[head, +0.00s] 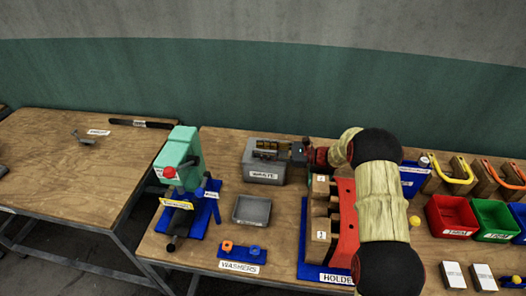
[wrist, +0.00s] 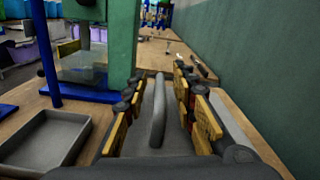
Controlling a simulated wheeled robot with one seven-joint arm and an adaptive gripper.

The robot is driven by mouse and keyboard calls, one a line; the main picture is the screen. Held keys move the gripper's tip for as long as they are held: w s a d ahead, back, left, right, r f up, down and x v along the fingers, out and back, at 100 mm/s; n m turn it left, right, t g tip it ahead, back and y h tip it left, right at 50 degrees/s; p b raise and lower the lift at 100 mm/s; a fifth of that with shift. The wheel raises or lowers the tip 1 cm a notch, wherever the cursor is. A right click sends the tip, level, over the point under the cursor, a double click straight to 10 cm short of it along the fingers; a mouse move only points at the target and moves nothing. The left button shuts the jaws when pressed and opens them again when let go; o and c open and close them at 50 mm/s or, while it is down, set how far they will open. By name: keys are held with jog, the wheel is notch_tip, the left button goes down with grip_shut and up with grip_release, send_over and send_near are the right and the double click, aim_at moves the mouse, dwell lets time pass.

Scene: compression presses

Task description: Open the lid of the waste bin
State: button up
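The waste bin (head: 263,174) is a grey box with a WASTE label on its front, standing at the back of the work table. Its grey lid with a raised bar handle (wrist: 157,112) shows in the wrist view, and the lid looks shut. My gripper (head: 265,147) is right over the bin's top, reaching in from the right. In the wrist view my gripper (wrist: 158,92) is open, its yellow-padded fingers on either side of the handle with a gap on each side. The fingers and wrist hide part of the lid in the head view.
A green press (head: 180,160) on a blue base stands left of the bin. A grey tray (head: 252,210) lies in front of it. A blue washers holder (head: 240,256) is at the front edge. A red holder (head: 346,225) stands under my arm. The green wall (head: 250,85) is close behind.

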jog(key=shift+c, duration=0.2)
grip_shut()
dwell(0.7)
